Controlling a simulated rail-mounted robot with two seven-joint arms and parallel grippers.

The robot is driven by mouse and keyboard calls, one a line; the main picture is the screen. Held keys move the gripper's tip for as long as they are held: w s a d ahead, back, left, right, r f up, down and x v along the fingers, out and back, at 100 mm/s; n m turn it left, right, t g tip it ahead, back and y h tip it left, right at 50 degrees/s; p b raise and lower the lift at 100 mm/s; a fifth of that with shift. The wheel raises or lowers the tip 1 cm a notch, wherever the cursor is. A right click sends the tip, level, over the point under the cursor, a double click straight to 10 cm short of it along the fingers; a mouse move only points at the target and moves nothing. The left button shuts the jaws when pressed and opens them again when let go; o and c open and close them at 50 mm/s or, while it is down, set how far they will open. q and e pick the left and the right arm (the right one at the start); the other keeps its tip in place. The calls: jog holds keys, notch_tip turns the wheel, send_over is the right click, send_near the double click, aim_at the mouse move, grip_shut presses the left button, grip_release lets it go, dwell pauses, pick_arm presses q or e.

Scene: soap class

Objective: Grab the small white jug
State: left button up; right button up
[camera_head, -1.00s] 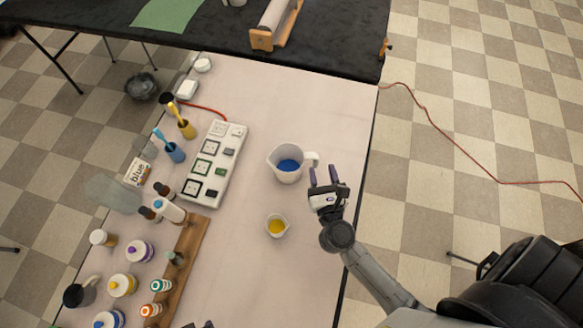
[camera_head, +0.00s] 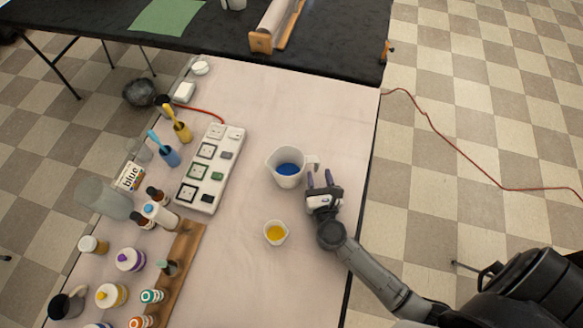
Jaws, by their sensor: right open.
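A white jug (camera_head: 282,176) with a handle on its right and blue liquid inside stands upright on the pale table. A smaller white spouted cup (camera_head: 268,235) with yellow liquid stands below it in the picture, with no handle visible. Nothing shows between the fingers. My left gripper is not in view.
Bottles and a wooden rack (camera_head: 187,247) crowd the table's left side. A black table (camera_head: 225,36) adjoins at the back. The tabletop around the jug is clear.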

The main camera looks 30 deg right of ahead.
aim_at(317, 169)
jog(key=shift+x, duration=1.9)
grip_shut()
